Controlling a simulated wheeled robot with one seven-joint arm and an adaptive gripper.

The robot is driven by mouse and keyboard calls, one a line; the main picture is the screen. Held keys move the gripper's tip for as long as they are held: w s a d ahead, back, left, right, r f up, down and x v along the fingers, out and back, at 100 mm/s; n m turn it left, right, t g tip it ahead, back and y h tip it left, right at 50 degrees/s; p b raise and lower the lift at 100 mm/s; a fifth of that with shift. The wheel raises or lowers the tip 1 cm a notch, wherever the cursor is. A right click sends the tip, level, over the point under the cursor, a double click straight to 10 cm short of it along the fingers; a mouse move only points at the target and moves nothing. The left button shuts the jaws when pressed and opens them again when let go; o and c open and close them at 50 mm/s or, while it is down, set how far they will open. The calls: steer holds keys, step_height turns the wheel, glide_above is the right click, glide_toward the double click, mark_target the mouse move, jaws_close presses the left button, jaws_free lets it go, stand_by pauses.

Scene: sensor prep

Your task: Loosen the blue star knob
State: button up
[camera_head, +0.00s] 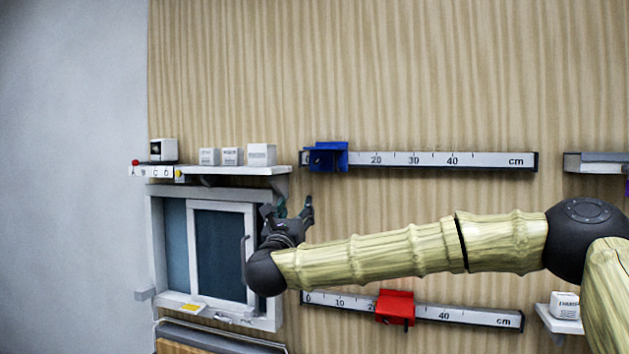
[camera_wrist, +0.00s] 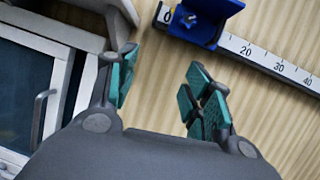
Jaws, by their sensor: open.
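The blue star knob (camera_wrist: 190,19) shows small and dark inside the blue slider (camera_wrist: 208,15) at the top of the wrist view. In the head view the blue slider (camera_head: 341,153) sits at the left end of the upper ruler rail (camera_head: 432,160), near the zero end; the knob's shape is hard to make out there. My gripper (camera_head: 287,206) is open and empty, below and left of the blue slider. In the wrist view my gripper (camera_wrist: 162,66) has its green-padded fingers apart, with the slider beyond them, up and to the right.
A red slider (camera_head: 395,305) sits on a lower ruler rail (camera_head: 458,316). A framed window (camera_head: 219,250) with a handle stands left of my gripper. A shelf (camera_head: 228,170) with several small boxes juts out above the window. Bare wall lies between the rails.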

mark_target(316, 163)
steer(key=w+d+r+m+p, duration=0.1)
steer(key=w+r, duration=0.1)
steer(key=r, duration=0.1)
steer(key=w+d+r+m+h+p, duration=0.1)
steer(key=w+r+p, duration=0.1)
steer(key=w+r, duration=0.1)
steer(key=w+d+r+m+h+p, duration=0.1)
steer(key=w+d+r+p, duration=0.1)
steer(key=w+r, duration=0.1)
steer(key=shift+w+d+r, duration=0.1)
steer(key=shift+r, duration=0.5)
steer(key=shift+p+x, duration=0.55)
steer(key=shift+x, duration=0.25)
steer(key=shift+f, duration=0.15)
steer(key=shift+c, duration=0.4)
steer(key=c, duration=0.9)
